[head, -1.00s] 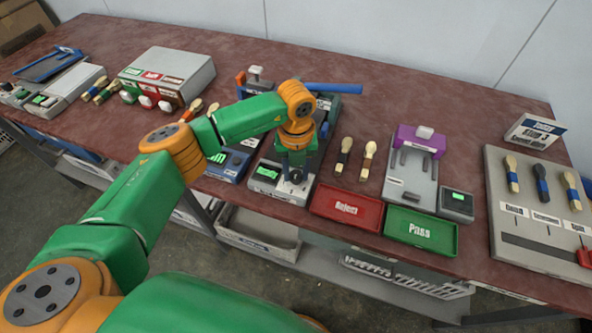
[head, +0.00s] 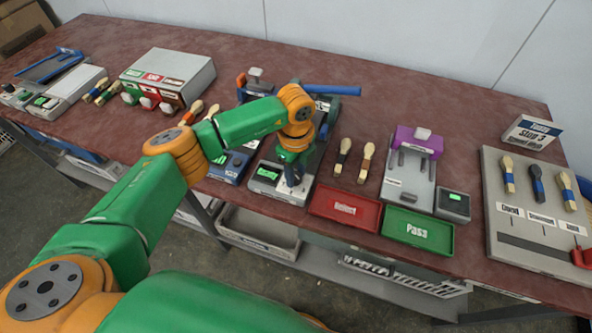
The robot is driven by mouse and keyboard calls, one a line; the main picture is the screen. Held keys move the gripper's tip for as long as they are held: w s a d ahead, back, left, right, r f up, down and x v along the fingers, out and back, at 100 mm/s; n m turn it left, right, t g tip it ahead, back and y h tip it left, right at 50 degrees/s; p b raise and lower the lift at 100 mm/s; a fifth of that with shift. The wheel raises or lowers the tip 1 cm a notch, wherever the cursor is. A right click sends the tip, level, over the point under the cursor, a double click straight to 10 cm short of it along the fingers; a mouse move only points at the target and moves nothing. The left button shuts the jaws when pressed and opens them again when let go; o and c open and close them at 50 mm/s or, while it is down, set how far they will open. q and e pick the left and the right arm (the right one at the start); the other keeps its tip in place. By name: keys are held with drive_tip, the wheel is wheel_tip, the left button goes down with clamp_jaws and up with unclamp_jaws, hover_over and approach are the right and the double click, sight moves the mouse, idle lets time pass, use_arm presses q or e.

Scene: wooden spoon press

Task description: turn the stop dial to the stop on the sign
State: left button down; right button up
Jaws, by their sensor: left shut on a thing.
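The sign (head: 533,131) stands at the back right of the table and reads "Today" and "Stop 3". The press (head: 265,178) stands in the middle of the table, with a small green display on its front left. My left gripper (head: 292,182) points down at the front of the press, right of that display, and is shut on the stop dial. The dial is hidden behind the fingers, so its setting cannot be read. My right gripper is out of view.
A red Reject tray (head: 345,208) and a green Pass tray (head: 418,229) lie right of the press. Two spoons (head: 342,156) lie behind the red tray. A purple-topped fixture (head: 418,143) and a grey sample board (head: 520,222) stand farther right.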

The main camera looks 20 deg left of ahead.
sight(296, 175)
use_arm(q)
drive_tip(key=shift+w+n, duration=0.1)
drive_tip(key=shift+n, duration=0.4)
drive_tip(key=c, duration=0.5)
unclamp_jaws()
wheel_tip(296, 175, up, 7)
drive_tip(key=shift+r+b, duration=0.1)
drive_tip(key=shift+b, duration=0.6)
drive_tip(key=shift+a, duration=0.1)
